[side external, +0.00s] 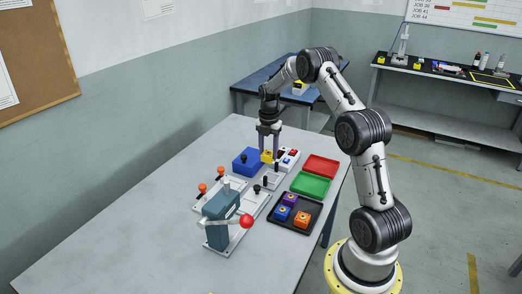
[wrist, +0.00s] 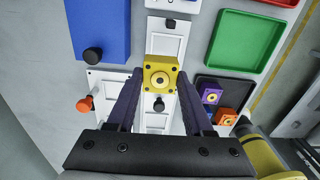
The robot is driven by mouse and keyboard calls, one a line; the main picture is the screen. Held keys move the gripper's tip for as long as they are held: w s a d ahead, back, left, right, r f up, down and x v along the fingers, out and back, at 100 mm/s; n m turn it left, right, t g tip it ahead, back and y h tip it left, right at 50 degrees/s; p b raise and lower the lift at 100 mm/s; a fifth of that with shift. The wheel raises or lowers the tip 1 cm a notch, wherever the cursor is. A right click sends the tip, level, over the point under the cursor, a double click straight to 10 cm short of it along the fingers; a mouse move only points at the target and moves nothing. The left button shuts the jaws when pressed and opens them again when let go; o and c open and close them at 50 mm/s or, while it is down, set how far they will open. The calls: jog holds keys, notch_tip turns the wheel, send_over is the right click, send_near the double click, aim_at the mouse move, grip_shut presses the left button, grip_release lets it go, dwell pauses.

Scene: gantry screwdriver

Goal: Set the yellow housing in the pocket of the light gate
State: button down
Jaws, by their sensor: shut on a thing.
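The yellow housing (side external: 267,157) is a small square block with a round hole in its top face and dark corner holes. In the wrist view the yellow housing (wrist: 160,66) sits between my fingertips. My gripper (side external: 269,148) points down and is shut on it; in the wrist view my gripper (wrist: 160,80) has one finger on either side of the block. The housing is over the row of white fixtures, beside the blue box. I cannot tell for sure which fixture is the light gate; its pocket is not clearly visible, and the housing and fingers cover part of the fixtures below.
A blue box (side external: 246,161) stands close left of my gripper. A white unit with red buttons (side external: 290,155) is close right. White plates with black and orange knobs (side external: 256,203), a teal press with a red ball handle (side external: 221,215), and red, green and black trays (side external: 313,187) surround it.

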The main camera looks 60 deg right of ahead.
jog(key=shift+s+d+f, duration=0.35)
jog(key=shift+s+f, duration=0.15)
jog(key=shift+f, duration=3)
jog(key=shift+f, duration=0.7)
jog(key=shift+c, duration=1)
grip_release()
jog(key=shift+o, duration=0.2)
jog(key=shift+o, duration=0.7)
